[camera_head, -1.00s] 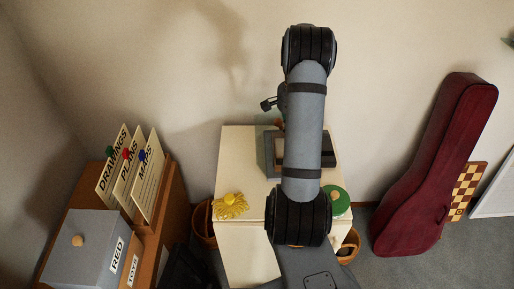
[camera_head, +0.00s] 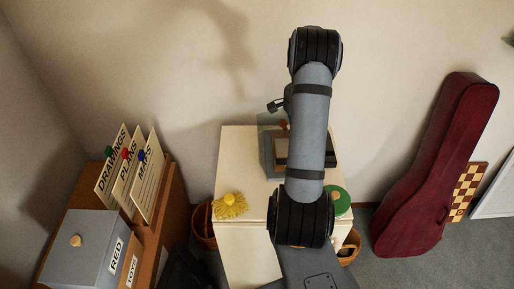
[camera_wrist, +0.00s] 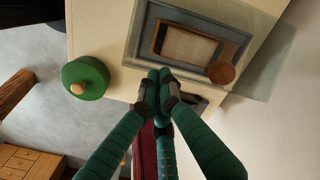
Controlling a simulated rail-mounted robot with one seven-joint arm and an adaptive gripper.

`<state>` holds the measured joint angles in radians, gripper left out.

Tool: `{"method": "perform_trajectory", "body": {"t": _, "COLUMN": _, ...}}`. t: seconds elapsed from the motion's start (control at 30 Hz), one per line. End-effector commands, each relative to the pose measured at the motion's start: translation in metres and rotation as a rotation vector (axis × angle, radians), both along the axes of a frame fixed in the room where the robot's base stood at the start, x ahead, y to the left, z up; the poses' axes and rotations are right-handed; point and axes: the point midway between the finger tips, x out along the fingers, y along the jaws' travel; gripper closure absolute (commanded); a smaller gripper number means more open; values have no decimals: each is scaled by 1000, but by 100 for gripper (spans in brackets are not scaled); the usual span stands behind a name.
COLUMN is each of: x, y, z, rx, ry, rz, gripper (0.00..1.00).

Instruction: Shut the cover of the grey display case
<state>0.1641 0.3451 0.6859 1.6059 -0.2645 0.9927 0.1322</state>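The grey display case (camera_wrist: 236,46) lies on the cream cabinet top, with a wood-framed pale panel inside. It also shows in the head view (camera_head: 269,158), partly behind my arm. Its see-through cover (camera_wrist: 268,62) stands open, showing as a faint pane at the right of the case in the wrist view. A round wooden knob (camera_wrist: 222,73) seems to belong to the cover. My gripper (camera_wrist: 160,80) has green fingers with their tips together, empty, over the case's near edge and left of the knob. In the head view the gripper is mostly hidden by my arm.
A green round lid with a wooden knob (camera_wrist: 86,78) and a yellow tasselled thing (camera_head: 230,206) sit on the cabinet top (camera_head: 240,170). A grey box (camera_head: 85,245) and signs stand left. A red instrument case (camera_head: 435,170) leans right. The wall is close behind.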

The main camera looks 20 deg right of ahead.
Motion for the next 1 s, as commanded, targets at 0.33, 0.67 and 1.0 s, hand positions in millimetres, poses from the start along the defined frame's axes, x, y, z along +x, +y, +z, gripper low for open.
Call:
{"method": "perform_trajectory", "body": {"t": 0.33, "x": 0, "y": -1, "z": -1, "rx": 0, "ry": 0, "rz": 1, "gripper": 100}}
{"method": "perform_trajectory", "body": {"t": 0.67, "x": -2, "y": -7, "z": -6, "rx": 0, "ry": 0, "rz": 1, "gripper": 100}}
{"method": "perform_trajectory", "body": {"t": 1.0, "x": -5, "y": -14, "z": -10, "rx": 0, "ry": 0, "rz": 1, "gripper": 100}}
